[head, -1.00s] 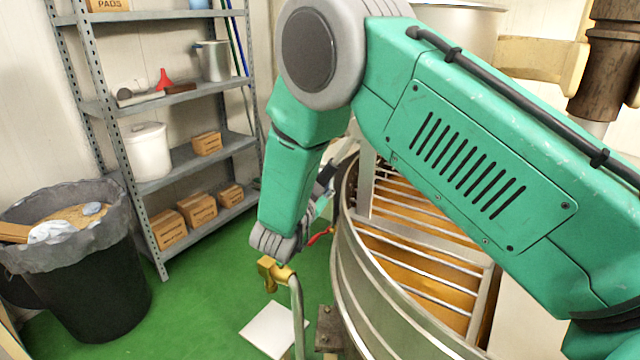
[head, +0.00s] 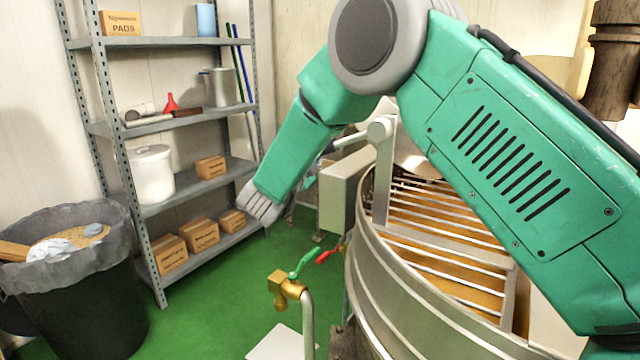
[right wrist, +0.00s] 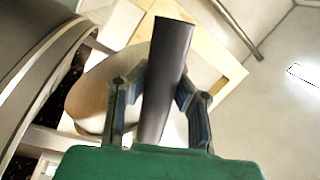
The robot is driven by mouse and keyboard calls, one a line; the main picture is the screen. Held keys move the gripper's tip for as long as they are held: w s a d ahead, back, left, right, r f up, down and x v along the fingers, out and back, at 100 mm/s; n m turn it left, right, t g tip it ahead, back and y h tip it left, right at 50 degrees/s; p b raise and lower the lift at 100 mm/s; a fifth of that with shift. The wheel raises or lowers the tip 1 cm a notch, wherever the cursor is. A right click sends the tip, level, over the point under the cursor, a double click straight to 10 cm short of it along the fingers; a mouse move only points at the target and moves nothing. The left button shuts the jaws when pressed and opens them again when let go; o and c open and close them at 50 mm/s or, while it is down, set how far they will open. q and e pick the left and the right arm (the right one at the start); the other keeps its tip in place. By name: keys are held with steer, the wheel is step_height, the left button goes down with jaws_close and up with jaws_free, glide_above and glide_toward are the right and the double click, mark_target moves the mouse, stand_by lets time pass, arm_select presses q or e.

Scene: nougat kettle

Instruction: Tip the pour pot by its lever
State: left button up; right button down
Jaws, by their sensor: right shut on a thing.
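My right gripper (right wrist: 160,100) shows in the right wrist view. Its two fingers are shut on a dark, flat-sided lever handle (right wrist: 172,45), which runs up between them. A pale rounded form (right wrist: 90,95) lies behind the fingers; I cannot tell whether it is the pour pot. In the head view a green arm of mine crosses from the lower right, its elbow high and its forearm sloping down to the left. The gripper and the lever cannot be made out there. The pour pot is not clearly visible in the head view. My left gripper is not in view.
A large round metal kettle (head: 370,275) with a barred top stands at centre right. A bin (head: 85,310) and a shelf rack (head: 205,185) stand left. Green floor (head: 215,310) between is clear.

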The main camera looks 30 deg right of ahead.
steer(key=r+m+b, duration=0.2)
steer(key=r, duration=0.1)
steer(key=w+r+m+h+b, duration=0.1)
steer(key=r+m+b, duration=0.1)
steer(key=r+m, duration=0.1)
steer(key=a+r+m+g+b, duration=0.1)
steer(key=r+m+b, duration=0.1)
steer(key=r, duration=0.1)
steer(key=shift+w+r+m+h, duration=0.2)
steer(key=shift+m+h, duration=0.1)
steer(key=shift+h, duration=0.1)
steer(key=s+d+r+m+g+b, duration=0.1)
steer(key=s+r+m+b, duration=0.1)
steer(key=r+m+b, duration=0.2)
steer(key=s+d+r+m+g+h+b, duration=0.1)
steer(key=s+r+m+g+b, duration=0.1)
steer(key=r+m+b, duration=0.2)
steer(key=shift+s+r+m, duration=0.3)
steer(key=shift+r+m, duration=0.3)
steer(key=shift+r, duration=0.05)
steer(key=shift+f, duration=0.1)
steer(key=c, duration=1.7)
jaws_free()
steer(key=shift+c, duration=0.2)
steer(key=o, duration=0.4)
steer(key=shift+s+a+r, duration=0.2)
steer(key=shift+s, duration=0.05)
steer(key=shift+o, duration=0.2)
steer(key=shift+a+r, duration=0.15)
steer(key=shift+a, duration=0.15)
